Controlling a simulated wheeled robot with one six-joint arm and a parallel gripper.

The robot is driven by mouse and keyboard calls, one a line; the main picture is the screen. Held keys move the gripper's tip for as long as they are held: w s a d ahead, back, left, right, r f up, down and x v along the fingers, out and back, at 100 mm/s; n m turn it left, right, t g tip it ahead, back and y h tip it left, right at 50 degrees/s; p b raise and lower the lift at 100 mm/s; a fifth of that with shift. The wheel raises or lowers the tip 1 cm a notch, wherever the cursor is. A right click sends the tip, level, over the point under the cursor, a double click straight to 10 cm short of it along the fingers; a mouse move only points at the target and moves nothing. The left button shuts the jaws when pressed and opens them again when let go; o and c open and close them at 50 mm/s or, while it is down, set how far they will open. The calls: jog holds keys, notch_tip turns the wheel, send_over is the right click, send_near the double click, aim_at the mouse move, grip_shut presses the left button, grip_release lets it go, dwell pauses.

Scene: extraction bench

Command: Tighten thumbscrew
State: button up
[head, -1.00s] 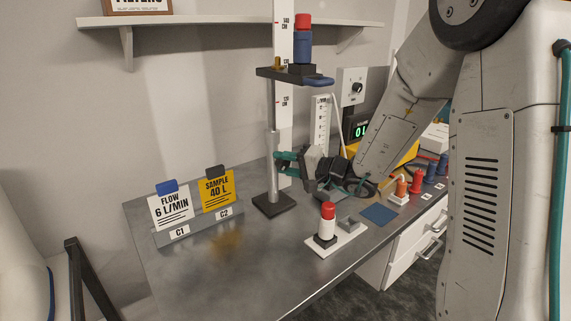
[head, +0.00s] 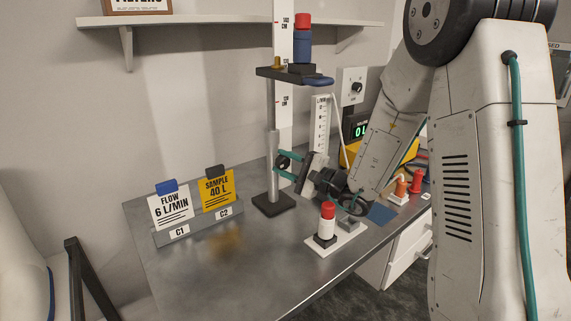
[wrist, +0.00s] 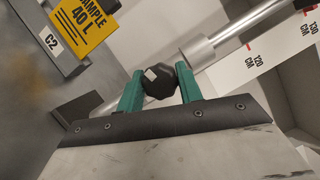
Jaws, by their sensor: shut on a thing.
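The thumbscrew is a black faceted knob (wrist: 159,82) with a small pale mark. In the head view it (head: 284,161) sits beside the grey stand post (head: 273,163). My gripper (wrist: 160,84) has its two teal fingers on either side of the knob, shut on it. In the head view my gripper (head: 279,164) reaches the post from the right. The post also shows as a silver rod (wrist: 235,31) in the wrist view, with a thicker sleeve ending near the knob. How the knob's screw sits in the sleeve is hidden.
The stand's upper platform (head: 272,73) carries a red-and-blue cartridge (head: 303,45). A red-and-white cartridge (head: 327,224) stands on a white plate in front of my gripper. The FLOW (head: 171,208) and SAMPLE (head: 217,190) cards stand at left. The front-left bench top is clear.

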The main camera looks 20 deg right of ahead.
jog(key=shift+f, duration=0.1)
dwell(0.3)
jog(key=o, duration=1)
jog(key=shift+v, duration=3.95)
